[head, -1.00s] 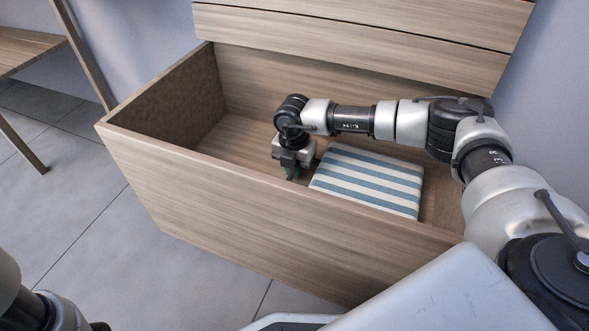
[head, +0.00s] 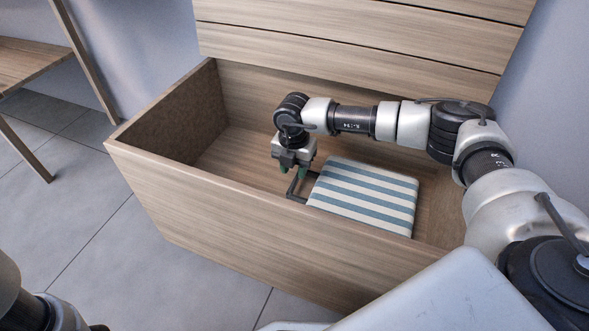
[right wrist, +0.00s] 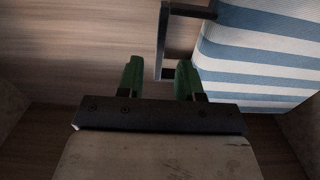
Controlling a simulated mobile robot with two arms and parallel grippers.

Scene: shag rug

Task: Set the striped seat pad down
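The striped seat pad (head: 365,193), white and blue with a dark handle (head: 291,186) on its left side, lies inside the wooden bench box, apparently flat on its floor. It also shows in the right wrist view (right wrist: 262,62), with part of the handle (right wrist: 160,42). My right gripper (head: 298,174) is at the handle end of the pad. In the right wrist view (right wrist: 158,80), its green fingers are apart with nothing held between them. The handle lies beyond the fingertips. My left gripper is out of view; only part of that arm shows at lower left.
The bench box (head: 240,220) has high walls around the pad and a raised slatted lid (head: 360,35) behind. Bare box floor (head: 235,155) is free left of my gripper. A wooden table (head: 35,62) stands at upper left.

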